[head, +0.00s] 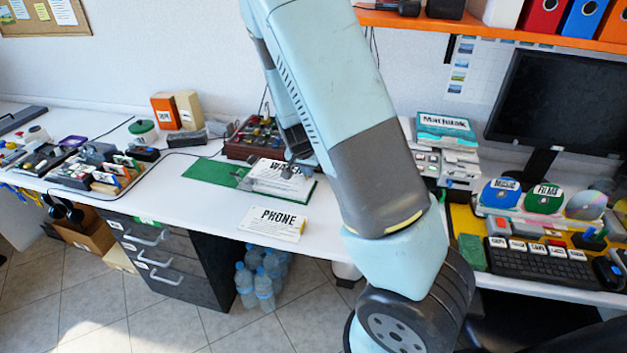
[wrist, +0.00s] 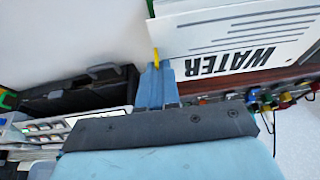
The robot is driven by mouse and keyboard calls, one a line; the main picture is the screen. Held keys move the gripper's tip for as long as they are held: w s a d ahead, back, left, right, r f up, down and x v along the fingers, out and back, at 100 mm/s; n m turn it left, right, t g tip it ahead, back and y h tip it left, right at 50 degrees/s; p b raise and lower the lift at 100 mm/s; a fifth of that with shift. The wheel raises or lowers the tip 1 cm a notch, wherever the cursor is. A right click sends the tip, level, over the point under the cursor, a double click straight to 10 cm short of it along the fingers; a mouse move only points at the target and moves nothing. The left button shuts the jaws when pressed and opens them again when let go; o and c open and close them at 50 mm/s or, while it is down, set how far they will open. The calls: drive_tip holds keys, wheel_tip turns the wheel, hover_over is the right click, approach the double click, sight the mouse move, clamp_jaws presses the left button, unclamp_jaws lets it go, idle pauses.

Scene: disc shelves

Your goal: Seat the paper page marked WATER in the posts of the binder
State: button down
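The white page marked WATER (head: 277,184) is over the right half of the open green binder (head: 207,171). Its left edge is beside the small grey posts (head: 242,178); I cannot tell whether they pass through it. My gripper (head: 291,163) is at the page's back right part and hides some of the lettering. In the wrist view, the WATER page (wrist: 225,50) fills the upper right, and a finger with a yellow tip (wrist: 156,58) meets its near left corner. I cannot tell whether the fingers pinch the page.
A second page marked PHONE (head: 273,223) lies at the desk's front edge. A dark red box with knobs (head: 255,138) stands behind the binder, and paper trays (head: 452,160) stand to the right. The desk left of the PHONE page is clear.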

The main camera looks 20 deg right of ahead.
sight(310, 189)
drive_tip(key=shift+w+d+f, duration=0.35)
drive_tip(key=shift+w+f, duration=0.2)
drive_tip(key=shift+f, duration=0.25)
drive_tip(key=shift+w+d+f, duration=0.35)
drive_tip(key=shift+w+f, duration=0.2)
drive_tip(key=shift+f, duration=0.2)
drive_tip(key=shift+a+f, duration=0.1)
drive_tip(key=shift+f, duration=1.3)
drive_tip(key=shift+f, duration=0.1)
drive_tip(key=c, duration=1.4)
unclamp_jaws()
